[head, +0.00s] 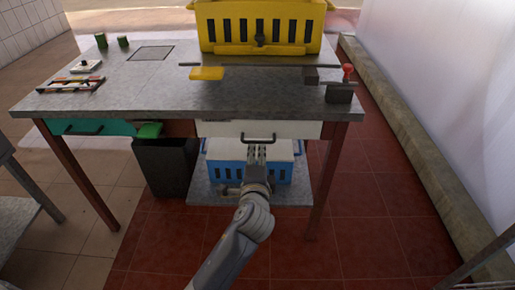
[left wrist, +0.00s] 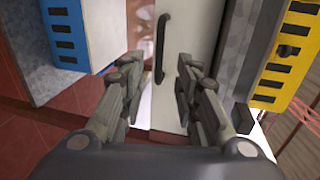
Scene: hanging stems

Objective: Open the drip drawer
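Under the worktop are two drawer fronts: a white one (head: 222,129) at the right and a teal one (head: 117,128) at the left. The frames do not label either as the drip drawer. Both look closed. The white front has a black bar handle (head: 259,138). My left gripper (head: 257,154) is just below and in front of that handle. In the left wrist view my left gripper (left wrist: 159,68) is open, with the black handle (left wrist: 161,48) on the white front (left wrist: 181,75) showing between the fingertips. No contact is visible. My right gripper is not in view.
A blue and white crate (head: 275,170) stands on a low shelf below the white drawer. A dark bin (head: 165,168) stands to its left. A yellow crate (head: 261,25) sits on the grey worktop (head: 180,100). Red-tiled floor (head: 350,220) is open at the front right.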

